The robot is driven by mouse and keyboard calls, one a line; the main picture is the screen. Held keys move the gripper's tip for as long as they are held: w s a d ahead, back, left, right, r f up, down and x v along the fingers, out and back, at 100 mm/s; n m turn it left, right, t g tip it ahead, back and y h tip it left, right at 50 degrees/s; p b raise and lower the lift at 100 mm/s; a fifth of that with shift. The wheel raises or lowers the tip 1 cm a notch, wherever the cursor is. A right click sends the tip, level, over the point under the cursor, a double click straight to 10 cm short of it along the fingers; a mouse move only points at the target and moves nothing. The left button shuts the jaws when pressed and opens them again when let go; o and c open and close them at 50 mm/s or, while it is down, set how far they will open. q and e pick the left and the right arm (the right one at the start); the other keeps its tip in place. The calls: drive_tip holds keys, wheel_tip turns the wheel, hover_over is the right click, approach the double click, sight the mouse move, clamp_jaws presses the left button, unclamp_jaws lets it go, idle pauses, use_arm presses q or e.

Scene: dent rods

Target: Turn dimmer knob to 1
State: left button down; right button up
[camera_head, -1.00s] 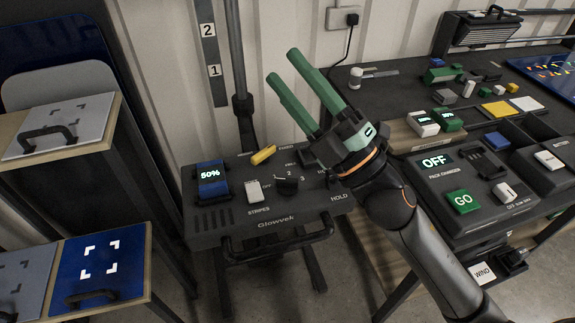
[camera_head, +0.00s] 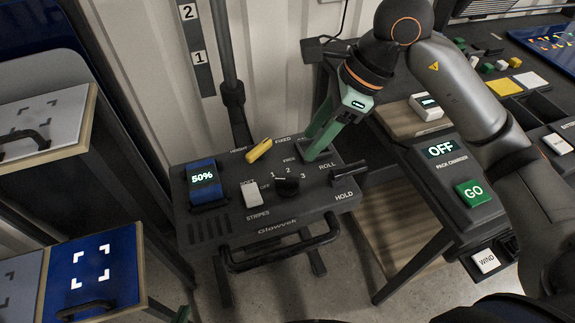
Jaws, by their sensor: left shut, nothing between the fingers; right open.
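The black knob (camera_head: 287,187) sits mid-panel on the dark control box (camera_head: 225,232), with the marks OFF, 1, 2 and 3 around it. I cannot tell clearly which mark it points to. My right gripper (camera_head: 312,151) comes in from the upper right. Its green fingers are open and point down at the back right of the panel, behind and right of the knob, over a dark part there; I cannot tell whether they touch it. Of my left gripper (camera_head: 182,314) only a small green tip shows at the bottom edge, away from the box.
The box also carries a 50% display (camera_head: 203,178), a white STRIPES switch (camera_head: 250,194), a yellow switch (camera_head: 259,150) and a black ROLL/HOLD lever (camera_head: 349,172). A front handle (camera_head: 280,245) sticks out.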

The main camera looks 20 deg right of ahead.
sight(288, 179)
drive_tip(key=x, duration=0.8)
drive_tip(key=d+p+x, duration=0.1)
drive_tip(key=x, duration=0.3)
drive_tip(key=shift+w+f, duration=0.15)
drive_tip(key=shift+f, duration=0.1)
drive_tip(key=shift+c, duration=0.4)
clamp_jaws()
